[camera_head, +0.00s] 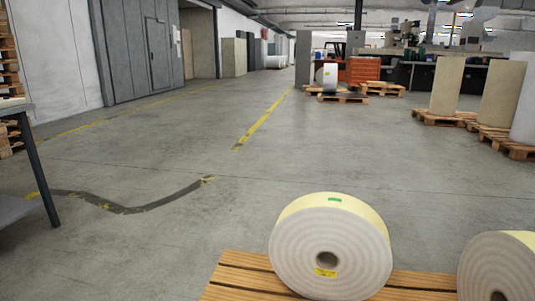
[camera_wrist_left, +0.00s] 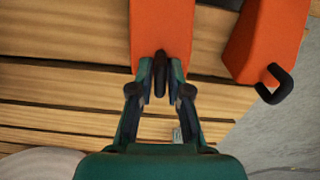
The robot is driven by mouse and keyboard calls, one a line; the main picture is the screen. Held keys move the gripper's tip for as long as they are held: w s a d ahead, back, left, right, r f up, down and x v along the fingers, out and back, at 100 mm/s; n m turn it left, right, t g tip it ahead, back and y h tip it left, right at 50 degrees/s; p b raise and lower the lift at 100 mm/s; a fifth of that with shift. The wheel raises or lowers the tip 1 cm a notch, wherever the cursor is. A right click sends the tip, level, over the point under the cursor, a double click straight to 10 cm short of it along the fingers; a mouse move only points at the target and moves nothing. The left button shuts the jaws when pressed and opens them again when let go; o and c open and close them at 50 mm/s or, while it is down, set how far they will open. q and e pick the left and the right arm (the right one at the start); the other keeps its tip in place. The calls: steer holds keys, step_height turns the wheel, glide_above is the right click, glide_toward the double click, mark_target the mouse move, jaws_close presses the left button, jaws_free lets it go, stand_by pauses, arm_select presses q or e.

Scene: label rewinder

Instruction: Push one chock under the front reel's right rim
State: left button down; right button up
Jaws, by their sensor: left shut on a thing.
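A white reel (camera_head: 325,252) with a pale yellow rim stands on its edge on a wooden pallet (camera_head: 240,277) in the head view. A second such reel (camera_head: 502,272) is cut off at the lower right. I cannot tell which is the front reel. In the left wrist view my left gripper (camera_wrist_left: 160,90) is shut on the black handle of an orange chock (camera_wrist_left: 160,25), over pallet boards. A second orange chock (camera_wrist_left: 262,35) with a black handle lies to its right, apart from it. Neither chock shows in the head view. My right gripper is in neither view.
A pale rounded surface (camera_wrist_left: 38,166), possibly a reel, shows at the lower left of the wrist view. Grey floor (camera_head: 190,220) beyond the pallet is open. A dark table leg (camera_head: 39,168) stands at the left. Loaded pallets (camera_head: 440,117) stand farther off at the right.

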arm_select(q)
steer(key=shift+w+r+p, duration=0.15)
steer(key=shift+r+p, duration=0.55)
steer(key=shift+r, duration=0.85)
steer(key=shift+d+r+p, duration=0.1)
steer(key=shift+r+p, duration=0.8)
steer(key=shift+r, duration=0.9)
steer(key=w+a+r+n, duration=0.1)
steer(key=w+a+r, duration=0.1)
steer(key=r, duration=0.6)
steer(key=w+a+r, duration=0.1)
steer(key=a+r, duration=0.1)
steer(key=r, duration=0.7)
steer(key=s+a+r, duration=0.3)
steer(key=s+r, duration=0.4)
steer(key=s, duration=0.2)
step_height(320, 180, up, 27)
steer(key=s+p, duration=0.1)
steer(key=p, duration=3.5)
steer(key=shift+s, duration=0.4)
